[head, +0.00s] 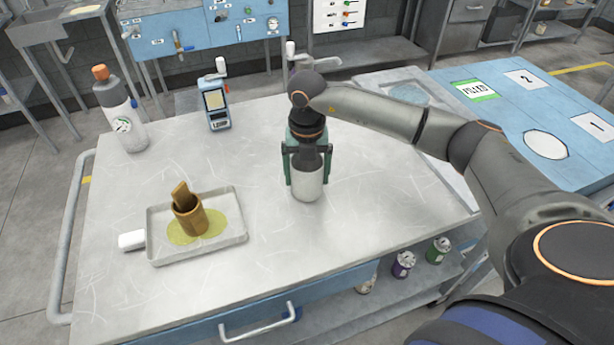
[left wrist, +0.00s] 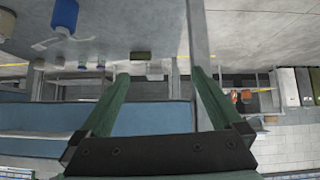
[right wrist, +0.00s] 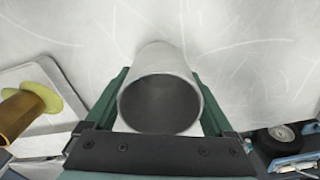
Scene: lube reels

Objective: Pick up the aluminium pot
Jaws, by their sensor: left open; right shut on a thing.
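The aluminium pot (head: 308,183) is a plain grey open cylinder near the middle of the workbench. My right gripper (head: 305,170) comes down on it from above, with its green fingers on either side of the pot. In the right wrist view the pot (right wrist: 160,75) sits between the two fingers, and its dark inside faces the camera. My right gripper is shut on the pot. Whether the pot's base touches the bench is hard to tell. My left gripper (left wrist: 158,95) shows only in its wrist view, with fingers apart and nothing between them.
A tray (head: 240,240) holds a brown cup (head: 190,218) in a yellowish puddle. A white bottle with an orange cap (head: 119,115) and a handheld meter (head: 216,105) stand at the back left. A blue table (head: 520,135) is at the right. The bench front is clear.

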